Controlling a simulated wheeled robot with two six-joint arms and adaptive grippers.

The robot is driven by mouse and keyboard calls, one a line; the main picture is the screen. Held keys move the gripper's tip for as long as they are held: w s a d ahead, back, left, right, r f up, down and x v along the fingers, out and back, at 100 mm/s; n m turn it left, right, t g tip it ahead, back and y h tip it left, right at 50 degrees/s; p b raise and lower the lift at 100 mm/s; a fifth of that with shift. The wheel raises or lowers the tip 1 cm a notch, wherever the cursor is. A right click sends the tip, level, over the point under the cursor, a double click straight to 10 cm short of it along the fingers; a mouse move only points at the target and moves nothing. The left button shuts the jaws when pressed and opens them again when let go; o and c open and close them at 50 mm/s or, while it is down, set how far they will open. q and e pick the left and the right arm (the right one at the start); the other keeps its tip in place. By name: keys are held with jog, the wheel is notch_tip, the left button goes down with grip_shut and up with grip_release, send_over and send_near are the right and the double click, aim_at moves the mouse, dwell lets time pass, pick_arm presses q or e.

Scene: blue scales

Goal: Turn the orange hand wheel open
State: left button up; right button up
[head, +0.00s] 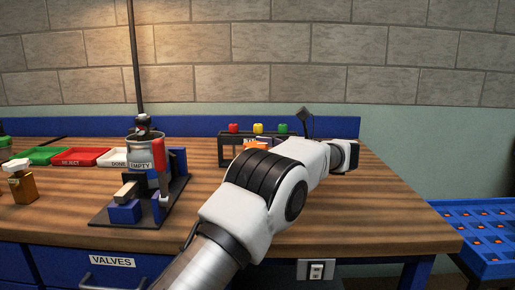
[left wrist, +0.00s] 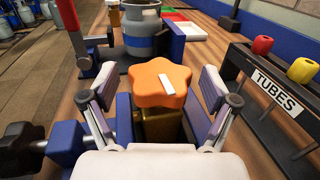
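The orange hand wheel (left wrist: 160,83) is star-shaped with a white mark on top. It sits upright on a brass valve body (left wrist: 160,125) held between blue blocks. My left gripper (left wrist: 158,78) is open, with one finger on each side of the wheel and a visible gap to it on both sides. In the head view a bit of the orange hand wheel (head: 254,144) shows behind my left arm, which hides most of the valve and the gripper's fingers. My right gripper is not in view.
A tubes rack (left wrist: 268,92) with coloured knobs stands right of the wheel in the left wrist view. A fixture with a grey cylinder (head: 146,150) and red handle (head: 158,153) stands to the left. Red tray (head: 82,157) and green tray (head: 45,155) lie further left. Right-front tabletop is clear.

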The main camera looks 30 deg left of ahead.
aim_at(257, 144)
pick_arm(q)
notch_tip(257, 144, up, 10)
dwell(0.5)
